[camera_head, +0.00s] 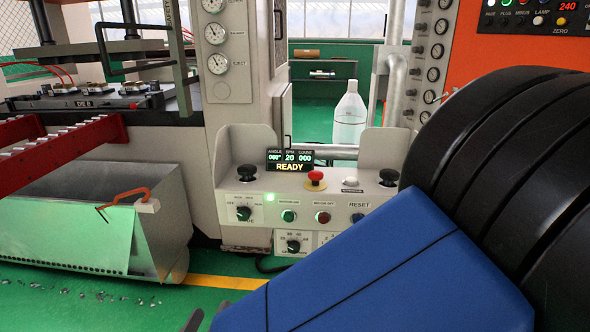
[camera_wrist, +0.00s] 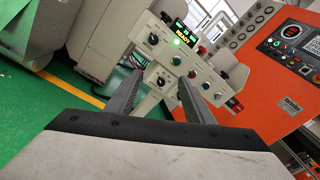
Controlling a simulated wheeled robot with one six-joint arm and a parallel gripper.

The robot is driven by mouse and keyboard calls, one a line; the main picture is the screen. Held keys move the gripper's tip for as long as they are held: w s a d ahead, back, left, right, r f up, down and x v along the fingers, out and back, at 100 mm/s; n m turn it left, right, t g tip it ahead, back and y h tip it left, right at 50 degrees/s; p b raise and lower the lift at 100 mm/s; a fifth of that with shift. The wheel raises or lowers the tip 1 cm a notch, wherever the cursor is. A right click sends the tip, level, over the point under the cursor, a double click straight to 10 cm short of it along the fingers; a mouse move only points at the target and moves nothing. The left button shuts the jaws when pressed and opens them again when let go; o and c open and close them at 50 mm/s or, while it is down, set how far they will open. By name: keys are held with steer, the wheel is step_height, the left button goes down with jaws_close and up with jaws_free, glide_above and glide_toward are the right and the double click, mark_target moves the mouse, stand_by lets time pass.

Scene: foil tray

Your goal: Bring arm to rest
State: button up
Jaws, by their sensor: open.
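My gripper (camera_wrist: 159,77) is open and empty in the wrist view, its two grey fingers apart. The fingers point toward the control panel (camera_wrist: 168,62), with a gap that I cannot measure. In the head view my blue and black arm fills the lower right and hides part of the panel's right side. A small grey piece at the bottom edge there may be a fingertip. The panel (camera_head: 258,190) has a red mushroom button (camera_head: 316,180), several knobs and a display (camera_head: 290,160) reading READY.
A metal bin (camera_head: 90,205) with an orange-handled tool (camera_head: 128,198) stands at left, below red rails (camera_head: 60,145). A clear bottle (camera_head: 350,115) stands behind the panel. An orange cabinet (camera_wrist: 262,85) is at right in the wrist view. Green floor (camera_head: 130,300) shows at lower left.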

steer(key=w+d+m+g+h, duration=0.35)
steer(key=w+d+m, duration=0.25)
steer(key=d, duration=0.5)
steer(key=w+d+m+g+h, duration=0.2)
steer(key=w+d+m+g, duration=0.4)
steer(key=d, duration=0.6)
steer(key=s+d+m+g+y, duration=0.1)
steer(key=s+d+m+y, duration=0.3)
steer(key=d+m, duration=0.7)
steer(key=s+d+m+g+y, duration=0.2)
steer(key=s+d+m+y, duration=0.2)
steer(key=d+m, duration=0.6)
steer(key=s+m, duration=0.1)
steer(key=m, duration=0.6)
steer(key=shift+s+d+f, duration=0.2)
steer(key=shift+d+f, duration=0.15)
steer(key=shift+f, duration=0.05)
